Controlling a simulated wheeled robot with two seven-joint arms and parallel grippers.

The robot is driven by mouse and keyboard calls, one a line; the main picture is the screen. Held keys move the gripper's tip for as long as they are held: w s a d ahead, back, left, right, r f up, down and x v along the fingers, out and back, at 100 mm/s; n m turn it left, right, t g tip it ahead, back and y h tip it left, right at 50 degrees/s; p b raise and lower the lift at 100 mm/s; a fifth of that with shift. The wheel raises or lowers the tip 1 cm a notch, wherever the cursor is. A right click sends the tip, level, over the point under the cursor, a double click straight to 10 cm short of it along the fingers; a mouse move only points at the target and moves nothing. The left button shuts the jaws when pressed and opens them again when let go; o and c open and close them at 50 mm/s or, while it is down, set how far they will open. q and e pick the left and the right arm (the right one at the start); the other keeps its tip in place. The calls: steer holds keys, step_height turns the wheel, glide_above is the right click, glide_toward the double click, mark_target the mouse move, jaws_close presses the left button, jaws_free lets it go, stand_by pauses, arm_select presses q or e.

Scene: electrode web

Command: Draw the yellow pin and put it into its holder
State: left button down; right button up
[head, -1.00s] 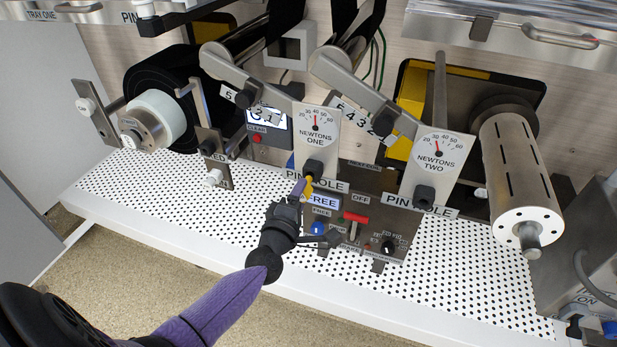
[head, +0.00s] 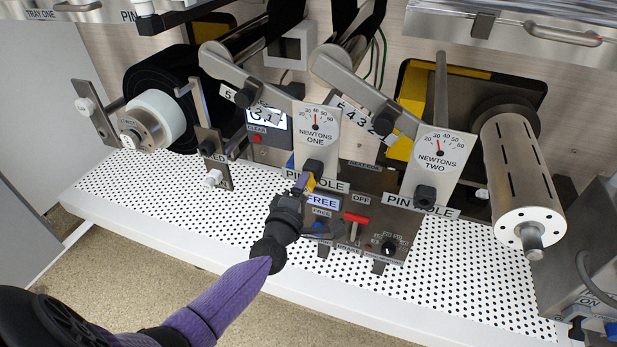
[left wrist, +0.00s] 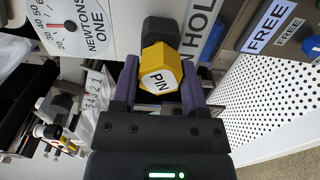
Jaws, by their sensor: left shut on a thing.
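The yellow pin (left wrist: 160,78) has a hexagonal head marked PIN. In the left wrist view it sits between the two purple fingers of my left gripper (left wrist: 160,95), which is shut on it. Behind the pin head is a dark block (left wrist: 161,31) below the NEWTONS ONE dial plate (left wrist: 90,25); how far the pin is in it is hidden. In the head view the left gripper (head: 302,183) is at the dark block under the NEWTONS ONE dial, with a bit of yellow showing. Two PIN HOLE labels (head: 421,206) show below the dials; the left one is partly covered. My right gripper is not in view.
A control panel (head: 375,225) with a red-handled lever (head: 356,217) and a knob stands just right of the gripper. The perforated white deck (head: 460,270) is mostly clear.

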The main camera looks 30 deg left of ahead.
arm_select(q)
steer(key=shift+w+a, duration=0.1)
steer(key=shift+w, duration=0.25)
steer(key=shift+w+a+b, duration=0.1)
steer(key=shift+w+b, duration=0.2)
steer(key=shift+w, duration=0.1)
stand_by(0.3)
steer(key=shift+c, duration=2.2)
jaws_free()
steer(key=o, duration=0.4)
steer(key=shift+w, duration=0.1)
steer(key=p+v, duration=0.3)
steer(key=v, duration=0.6)
